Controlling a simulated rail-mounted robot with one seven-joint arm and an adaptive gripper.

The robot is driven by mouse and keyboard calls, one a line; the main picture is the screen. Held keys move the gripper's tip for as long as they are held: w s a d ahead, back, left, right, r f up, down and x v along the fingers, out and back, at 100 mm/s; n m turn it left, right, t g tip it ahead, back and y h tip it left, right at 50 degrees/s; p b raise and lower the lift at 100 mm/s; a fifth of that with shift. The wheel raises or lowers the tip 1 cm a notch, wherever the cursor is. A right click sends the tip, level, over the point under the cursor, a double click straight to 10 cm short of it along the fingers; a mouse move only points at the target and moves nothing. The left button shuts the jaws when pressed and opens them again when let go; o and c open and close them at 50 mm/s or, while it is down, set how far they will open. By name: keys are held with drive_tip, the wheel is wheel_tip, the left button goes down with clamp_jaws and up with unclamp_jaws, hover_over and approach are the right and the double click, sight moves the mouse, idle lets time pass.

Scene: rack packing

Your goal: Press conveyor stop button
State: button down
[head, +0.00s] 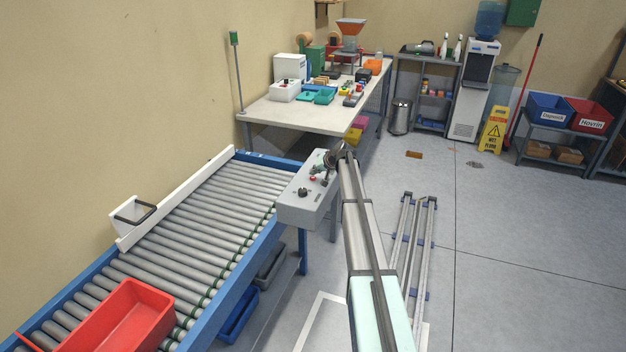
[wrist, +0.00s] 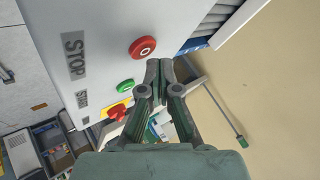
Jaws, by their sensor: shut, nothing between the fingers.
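The grey control box (head: 298,208) stands at the right side of the roller conveyor's far end. In the wrist view its panel (wrist: 105,30) carries a red round button (wrist: 143,47) level with the STOP label (wrist: 75,55). A green button (wrist: 125,86) is beside it, and a red mushroom button (wrist: 117,112) sits on yellow. My gripper (wrist: 159,63) is shut and empty. Its tips appear just right of and below the red STOP button in the wrist view, and contact is not visible. In the head view my gripper (head: 328,168) is over the box's far part, small and partly hidden by my arm.
The roller conveyor (head: 200,215) with blue rails runs at the left, carrying a red tote (head: 125,318). A cluttered white worktable (head: 290,115) stands behind the box. Blue and grey bins (head: 238,312) lie under the conveyor.

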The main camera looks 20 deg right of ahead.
sight(314, 178)
drive_tip(key=shift+f, duration=0.35)
drive_tip(key=shift+f+b, duration=0.4)
drive_tip(key=shift+b, duration=0.25)
idle(0.3)
drive_tip(key=shift+r, duration=0.1)
idle(0.3)
drive_tip(key=shift+r, duration=0.75)
drive_tip(key=shift+r, duration=0.1)
drive_tip(key=shift+r+p, duration=0.55)
drive_tip(key=shift+r, duration=1.85)
